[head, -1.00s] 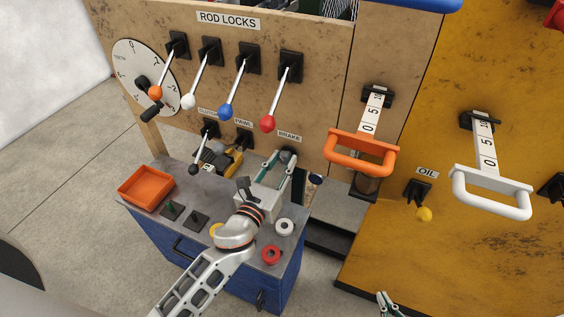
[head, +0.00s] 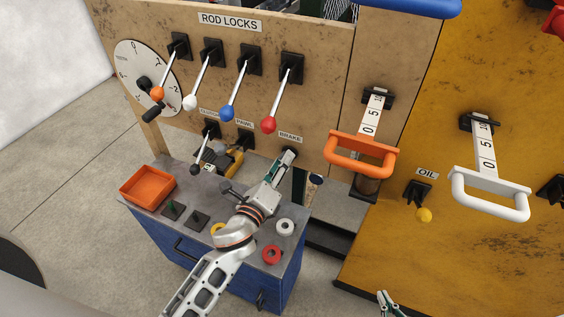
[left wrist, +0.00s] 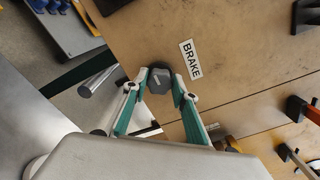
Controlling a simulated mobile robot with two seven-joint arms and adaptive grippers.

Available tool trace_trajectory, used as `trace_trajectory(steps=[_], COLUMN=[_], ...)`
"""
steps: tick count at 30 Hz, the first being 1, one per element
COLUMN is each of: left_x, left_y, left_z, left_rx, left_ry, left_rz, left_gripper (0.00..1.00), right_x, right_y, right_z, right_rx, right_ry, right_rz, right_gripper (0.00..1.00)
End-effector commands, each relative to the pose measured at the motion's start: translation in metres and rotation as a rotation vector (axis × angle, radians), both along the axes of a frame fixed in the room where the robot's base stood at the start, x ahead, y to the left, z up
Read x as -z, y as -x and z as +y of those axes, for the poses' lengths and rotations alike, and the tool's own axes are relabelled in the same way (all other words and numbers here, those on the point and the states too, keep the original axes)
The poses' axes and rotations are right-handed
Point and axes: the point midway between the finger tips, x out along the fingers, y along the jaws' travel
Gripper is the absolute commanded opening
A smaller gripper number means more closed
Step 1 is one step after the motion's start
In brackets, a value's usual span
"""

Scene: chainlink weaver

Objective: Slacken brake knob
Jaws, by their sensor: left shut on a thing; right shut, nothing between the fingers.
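The brake knob is a dark grey, faceted knob (left wrist: 159,81) on the wooden panel beside the BRAKE label (left wrist: 190,59) in the left wrist view. My left gripper (left wrist: 161,88) has its teal fingers on either side of the knob, shut on it. In the head view the left gripper (head: 284,161) reaches the panel just below the BRAKE label and mostly hides the knob. My right gripper (head: 386,296) shows only in part at the bottom edge of the head view, shut and empty.
Rod-lock levers, including a red one (head: 268,125), hang above. A blue cart (head: 190,239) with an orange tray (head: 146,187) and several rings stands below my left arm. An orange handle (head: 361,156) sticks out to the right.

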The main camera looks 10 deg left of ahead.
Motion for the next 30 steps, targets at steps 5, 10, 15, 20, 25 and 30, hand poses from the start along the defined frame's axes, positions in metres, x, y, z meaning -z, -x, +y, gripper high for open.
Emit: trace_trajectory(steps=[5, 10, 15, 20, 25, 30], left_x=[-0.001, -0.001, 0.0, 0.0, 0.001, 0.001], left_y=[0.0, -0.001, 0.0, 0.0, 0.0, 0.0], left_z=[0.0, 0.001, 0.001, 0.001, 0.001, 0.001], left_rx=[-0.001, -0.002, -0.001, -0.001, -0.001, -0.001], left_ry=[0.168, 0.326, 0.484, 0.633, 0.791, 0.949], left_rz=[0.032, 0.062, 0.094, 0.123, 0.155, 0.185], left_gripper=[0.06, 0.06, 0.06, 0.06, 0.06, 0.06], right_x=[-0.005, -0.01, -0.016, -0.023, -0.031, -0.041], right_y=[-0.001, -0.001, -0.002, -0.002, -0.003, -0.003], right_z=[0.0, 0.0, 0.0, 0.0, 0.0, 0.0], right_rx=[0.0, 0.0, 0.0, 0.0, 0.0, 0.0], right_ry=[-0.001, 0.0, 0.0, 0.0, 0.0, 0.0], right_rz=[-0.002, -0.003, -0.005, -0.007, -0.008, -0.008], right_gripper=[0.0, 0.0, 0.0, 0.0, 0.0, 0.0])
